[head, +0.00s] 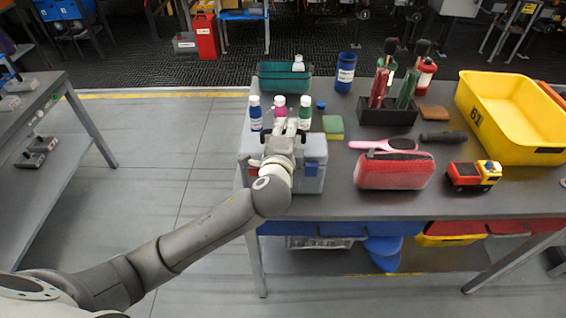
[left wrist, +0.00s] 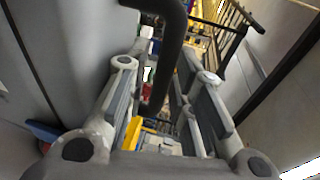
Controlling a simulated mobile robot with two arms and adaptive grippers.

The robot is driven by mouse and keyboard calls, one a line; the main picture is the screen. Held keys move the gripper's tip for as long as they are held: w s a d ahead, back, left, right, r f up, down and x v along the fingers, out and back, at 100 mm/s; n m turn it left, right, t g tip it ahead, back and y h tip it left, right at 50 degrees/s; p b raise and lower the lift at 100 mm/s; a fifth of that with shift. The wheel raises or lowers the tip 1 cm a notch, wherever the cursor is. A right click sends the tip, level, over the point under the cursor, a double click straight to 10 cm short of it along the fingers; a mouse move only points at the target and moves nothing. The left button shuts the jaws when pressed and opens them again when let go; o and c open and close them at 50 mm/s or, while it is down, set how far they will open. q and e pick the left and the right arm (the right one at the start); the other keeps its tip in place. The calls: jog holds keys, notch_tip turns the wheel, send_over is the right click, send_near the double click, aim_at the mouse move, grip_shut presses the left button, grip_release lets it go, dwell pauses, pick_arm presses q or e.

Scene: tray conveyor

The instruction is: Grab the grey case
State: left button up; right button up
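The grey case (head: 315,150) stands on the near left part of the table, a light grey box with a blue latch in front. My left gripper (head: 287,128) is over the top of the case and hides part of its lid. In the left wrist view the fingers of my left gripper (left wrist: 165,85) are spread apart. A dark bent bar, seemingly the case handle (left wrist: 174,45), runs between them with space at the sides; whether a finger touches it I cannot tell. My right gripper is not in view.
Several bottles (head: 279,107) stand just behind the case. A green sponge (head: 333,125), a pink brush (head: 380,145) and a red pouch (head: 394,172) lie to its right. A yellow bin (head: 510,115) and a toy truck (head: 473,174) are further right.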

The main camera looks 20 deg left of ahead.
pick_arm(q)
jog(key=shift+c, duration=0.4)
grip_shut()
jog(key=shift+r, duration=0.1)
